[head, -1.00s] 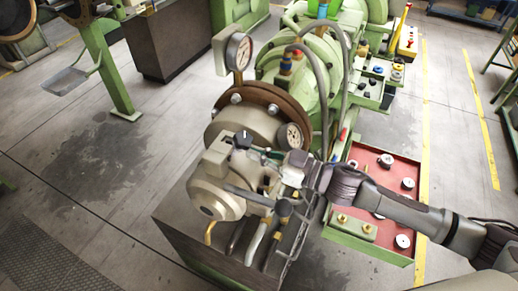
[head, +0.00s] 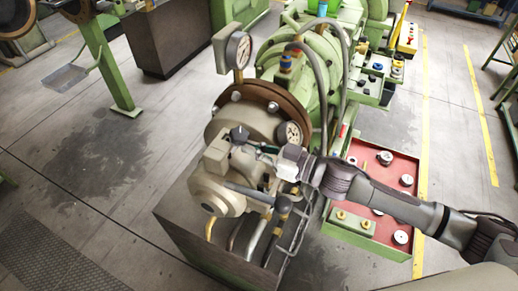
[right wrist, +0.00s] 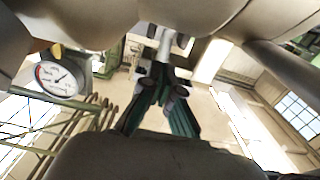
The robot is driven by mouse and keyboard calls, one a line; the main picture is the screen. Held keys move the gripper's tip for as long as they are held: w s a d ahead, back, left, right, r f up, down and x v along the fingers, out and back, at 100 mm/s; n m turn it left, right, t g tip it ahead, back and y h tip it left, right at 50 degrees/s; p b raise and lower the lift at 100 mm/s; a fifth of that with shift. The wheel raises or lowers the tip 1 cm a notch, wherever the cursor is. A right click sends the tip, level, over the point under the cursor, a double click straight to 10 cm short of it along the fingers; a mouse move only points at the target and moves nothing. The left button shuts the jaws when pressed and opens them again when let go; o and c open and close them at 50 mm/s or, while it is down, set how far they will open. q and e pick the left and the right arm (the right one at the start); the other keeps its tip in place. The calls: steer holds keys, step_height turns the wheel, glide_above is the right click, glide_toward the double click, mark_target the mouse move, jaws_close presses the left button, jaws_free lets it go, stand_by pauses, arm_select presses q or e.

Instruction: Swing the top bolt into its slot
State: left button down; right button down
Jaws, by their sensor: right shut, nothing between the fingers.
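The green extruder's pale metal head (head: 215,190) stands at the middle of the head view. A dark knob (head: 240,133) on its upper side looks like the end of the top bolt; I cannot tell whether its shank lies in the slot. My right gripper (head: 264,149) is beside that knob, its fingers shut and empty. In the right wrist view the dark green fingers (right wrist: 160,103) are close together, and a pale rod (right wrist: 164,45) shows beyond them. Another rod with a dark end (head: 283,205) sits lower on the head. My left gripper is not in view.
A brown flange (head: 270,97) and a pressure gauge (head: 238,50) stand behind the head. The gauge also shows in the right wrist view (right wrist: 62,75). A red tray (head: 375,165) with round parts lies at right. Open floor lies at left.

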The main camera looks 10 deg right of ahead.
steer(key=shift+w+a+r+p, duration=0.25)
steer(key=shift+a+p, duration=0.2)
steer(key=shift+w+a, duration=0.1)
steer(key=shift+a, duration=0.05)
steer(key=shift+w+a+r, duration=0.1)
steer(key=shift+w+a, duration=0.15)
steer(key=shift+a, duration=0.1)
steer(key=shift+s+d, duration=0.35)
steer(key=shift+d, duration=0.2)
steer(key=v, duration=1.1)
steer(key=shift+s+d, duration=0.25)
stand_by(0.5)
